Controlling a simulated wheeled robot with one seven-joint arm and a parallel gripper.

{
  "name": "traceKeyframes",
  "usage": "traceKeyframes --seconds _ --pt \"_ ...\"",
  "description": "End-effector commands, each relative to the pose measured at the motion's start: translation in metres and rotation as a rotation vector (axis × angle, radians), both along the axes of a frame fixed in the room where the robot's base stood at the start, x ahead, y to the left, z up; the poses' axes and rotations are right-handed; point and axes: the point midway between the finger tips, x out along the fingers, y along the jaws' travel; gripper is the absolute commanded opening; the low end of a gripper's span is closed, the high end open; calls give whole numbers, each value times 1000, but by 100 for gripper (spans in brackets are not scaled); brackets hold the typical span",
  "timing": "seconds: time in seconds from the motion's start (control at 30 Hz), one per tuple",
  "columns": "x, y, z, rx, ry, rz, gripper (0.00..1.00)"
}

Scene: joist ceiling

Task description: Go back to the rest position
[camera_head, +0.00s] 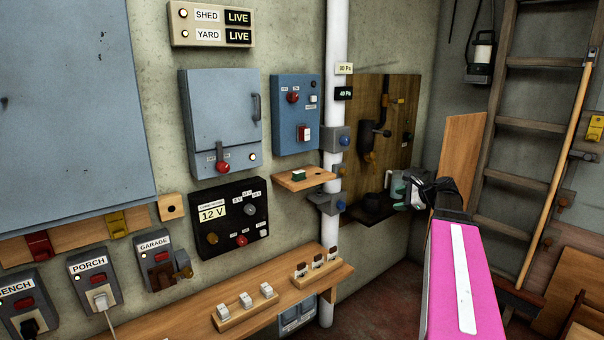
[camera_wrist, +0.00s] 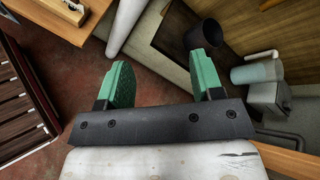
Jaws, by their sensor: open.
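My gripper shows in the wrist view (camera_wrist: 163,82) with its two green fingers wide apart and nothing between them. In the head view, my pink arm comes up from the lower right, and the dark gripper end (camera_head: 438,190) is in front of the corner by the wooden board. Beyond the fingers in the wrist view are a dark cup (camera_wrist: 204,36) and a pale green mug (camera_wrist: 256,72), both apart from the fingers.
A wooden bench (camera_head: 225,316) with switch blocks runs along the wall. A white pipe (camera_head: 337,90) stands beside the blue box (camera_head: 296,115). A ladder (camera_head: 530,125) and a slanted pole (camera_head: 562,150) are at the right. Red floor (camera_head: 372,318) lies clear below.

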Motion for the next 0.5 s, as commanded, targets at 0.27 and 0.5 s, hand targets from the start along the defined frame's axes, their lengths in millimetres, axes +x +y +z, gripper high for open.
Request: traceKeyframes --seconds 0.27,0.5 --pt "-69 106 -137 -518 16 433 60" --pt "-146 159 -222 -910 -4 932 60"
